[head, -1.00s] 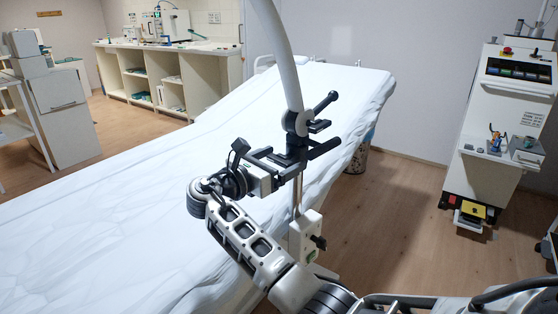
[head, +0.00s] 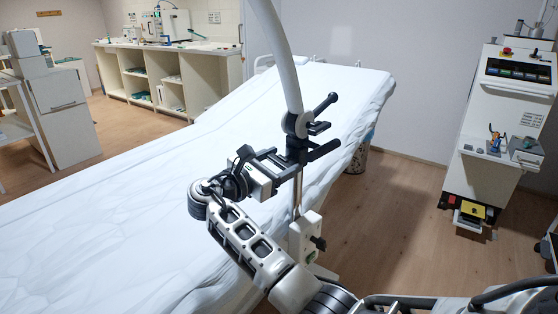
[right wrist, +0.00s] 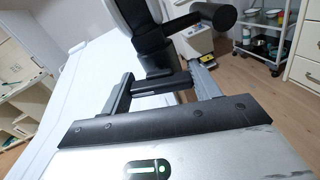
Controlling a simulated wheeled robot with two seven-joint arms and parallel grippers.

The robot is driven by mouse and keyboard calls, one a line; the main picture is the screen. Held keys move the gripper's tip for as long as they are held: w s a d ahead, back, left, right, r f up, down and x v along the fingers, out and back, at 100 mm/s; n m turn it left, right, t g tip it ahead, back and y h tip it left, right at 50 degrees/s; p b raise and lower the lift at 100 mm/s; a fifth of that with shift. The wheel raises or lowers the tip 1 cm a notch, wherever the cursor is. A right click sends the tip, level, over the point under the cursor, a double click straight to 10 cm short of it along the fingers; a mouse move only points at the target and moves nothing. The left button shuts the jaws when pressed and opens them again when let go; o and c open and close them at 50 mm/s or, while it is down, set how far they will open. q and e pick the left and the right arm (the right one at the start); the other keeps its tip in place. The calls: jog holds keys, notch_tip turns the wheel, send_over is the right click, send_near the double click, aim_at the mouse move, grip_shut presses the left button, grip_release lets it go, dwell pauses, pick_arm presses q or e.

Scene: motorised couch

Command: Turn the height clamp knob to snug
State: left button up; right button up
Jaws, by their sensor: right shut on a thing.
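The height clamp (head: 296,124) is a black block on a slim upright metal post, at the foot of a curved pale grey arm. A black lever with a rounded end (head: 326,103) sticks up to its right; its dark end also shows in the right wrist view (right wrist: 216,14). My right gripper (head: 294,162) reaches in from the left, just below this block. In the right wrist view its two fingers stand on either side of a short dark bar (right wrist: 160,85), the clamp knob, and are shut on it. The fingers partly hide the knob in the head view. My left gripper is not in view.
A bed with a white sheet (head: 110,220) lies behind and left of the post. A white box (head: 305,235) with a dark knob sits lower on the post. A white console (head: 508,115) stands at the right.

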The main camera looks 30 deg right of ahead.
jog(key=m, duration=0.5)
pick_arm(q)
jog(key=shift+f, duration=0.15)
pick_arm(e)
jog(key=shift+m, duration=0.9)
pick_arm(q)
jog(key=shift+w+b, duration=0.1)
jog(key=shift+b, duration=0.2)
pick_arm(e)
jog(key=o, duration=1)
pick_arm(q)
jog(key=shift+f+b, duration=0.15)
jog(key=shift+b, duration=0.3)
pick_arm(e)
jog(key=v, duration=1.6)
jog(key=shift+s, duration=0.1)
jog(key=shift+f, duration=0.1)
